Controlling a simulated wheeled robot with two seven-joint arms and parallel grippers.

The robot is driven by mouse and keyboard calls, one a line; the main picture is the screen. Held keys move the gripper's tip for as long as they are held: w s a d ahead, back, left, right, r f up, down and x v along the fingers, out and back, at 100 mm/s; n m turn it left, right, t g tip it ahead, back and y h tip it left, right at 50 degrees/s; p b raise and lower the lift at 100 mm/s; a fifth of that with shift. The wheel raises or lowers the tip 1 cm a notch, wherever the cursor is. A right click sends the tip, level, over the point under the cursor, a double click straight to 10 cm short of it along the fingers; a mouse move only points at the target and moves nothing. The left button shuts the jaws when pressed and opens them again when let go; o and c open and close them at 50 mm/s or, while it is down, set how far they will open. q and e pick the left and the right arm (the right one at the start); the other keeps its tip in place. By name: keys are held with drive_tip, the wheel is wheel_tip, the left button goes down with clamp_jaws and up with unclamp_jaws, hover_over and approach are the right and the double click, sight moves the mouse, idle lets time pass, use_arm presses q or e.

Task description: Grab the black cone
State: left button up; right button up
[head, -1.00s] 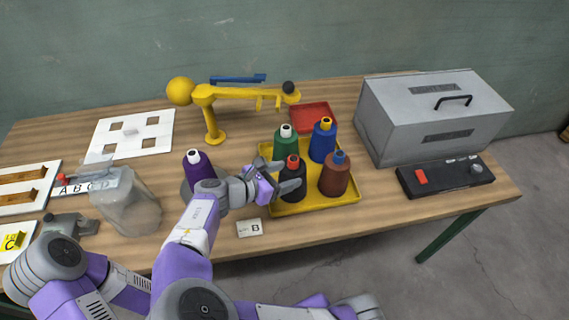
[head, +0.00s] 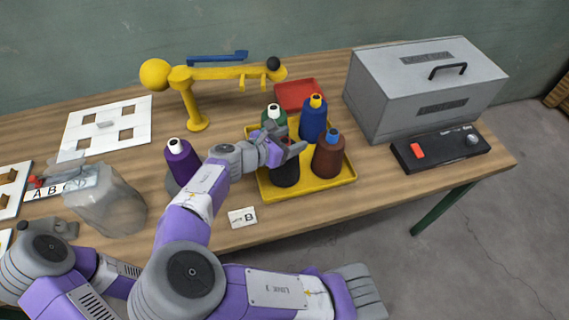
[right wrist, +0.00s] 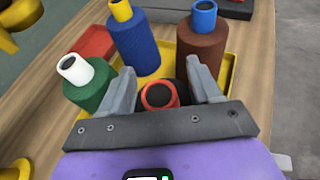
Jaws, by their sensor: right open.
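The black cone (head: 286,176) stands in the front left part of the yellow tray (head: 318,188), its upper part hidden by my right gripper (head: 288,139) in the head view. The right wrist view shows its red top (right wrist: 160,97) between the two open fingers (right wrist: 160,76), with the dark body just behind. I cannot tell whether the fingers touch it. My left gripper is not in view.
Close around it in the tray stand a green cone (head: 274,113), a blue cone (head: 313,123) and a brown cone (head: 328,158). A purple cone (head: 182,156) stands left of the tray. A grey metal box (head: 400,95) is behind right.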

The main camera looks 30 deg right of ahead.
clamp_jaws()
idle(1.4)
